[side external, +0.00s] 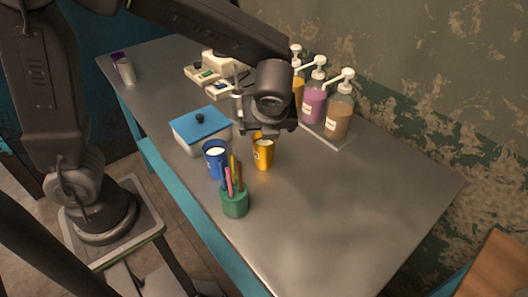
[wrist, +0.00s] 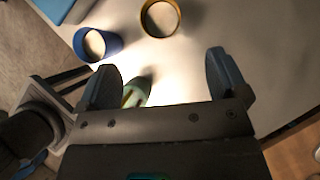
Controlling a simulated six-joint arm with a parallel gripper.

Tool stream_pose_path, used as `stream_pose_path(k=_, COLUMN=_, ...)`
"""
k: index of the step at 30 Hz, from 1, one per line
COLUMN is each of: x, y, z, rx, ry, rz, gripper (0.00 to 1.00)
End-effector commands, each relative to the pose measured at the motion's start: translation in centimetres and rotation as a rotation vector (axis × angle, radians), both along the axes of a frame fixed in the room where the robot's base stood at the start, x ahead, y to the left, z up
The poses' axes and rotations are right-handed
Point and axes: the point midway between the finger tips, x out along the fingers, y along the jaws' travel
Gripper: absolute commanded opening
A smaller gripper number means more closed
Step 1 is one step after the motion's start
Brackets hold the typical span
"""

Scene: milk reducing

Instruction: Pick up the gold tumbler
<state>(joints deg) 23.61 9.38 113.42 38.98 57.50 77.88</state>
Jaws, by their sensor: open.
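The gold tumbler (side external: 264,155) stands upright on the metal table, with pale liquid inside. In the wrist view the gold tumbler (wrist: 146,12) is at the top middle, ahead of the fingertips. My gripper (wrist: 164,80) is open, with nothing between its fingers. In the side external view, my wrist is above and just behind the tumbler, and the fingers are hard to make out there. A blue cup (side external: 215,160) with white liquid stands left of the tumbler; it also shows in the wrist view (wrist: 84,42).
A green pen holder (side external: 235,204) with several pens stands in front of the tumbler. A white box with a blue lid (side external: 203,118) is behind the blue cup. Pump bottles (side external: 338,118) stand on a tray at the back right. The table's right part (side external: 365,200) is clear.

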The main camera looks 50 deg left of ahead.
Motion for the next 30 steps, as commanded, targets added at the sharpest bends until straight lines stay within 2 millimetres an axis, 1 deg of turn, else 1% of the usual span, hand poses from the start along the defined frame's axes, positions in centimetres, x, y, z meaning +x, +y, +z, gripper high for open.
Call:
stream_pose_path(k=5, x=0.8, y=1.1, z=-2.1, rx=0.011, ry=0.011, rz=-0.011, gripper=0.92)
stream_pose_path(k=9, x=1.6, y=2.4, z=-4.5, rx=0.009, ry=0.012, rz=-0.009, gripper=0.92)
stream_pose_path(k=12, x=2.1, y=3.1, z=-5.9, rx=0.007, ry=0.009, rz=-0.009, gripper=0.92)
stream_pose_path(k=15, x=2.4, y=3.6, z=-6.8, rx=0.008, ry=0.008, rz=-0.01, gripper=0.92)
stream_pose_path(k=20, x=2.7, y=4.0, z=-7.6, rx=0.006, ry=0.007, rz=-0.008, gripper=0.92)
stream_pose_path(k=27, x=3.8, y=5.6, z=-10.3, rx=0.007, ry=0.01, rz=-0.008, gripper=0.92)
stream_pose_path(k=30, x=4.1, y=6.1, z=-11.2, rx=0.006, ry=0.009, rz=-0.007, gripper=0.92)
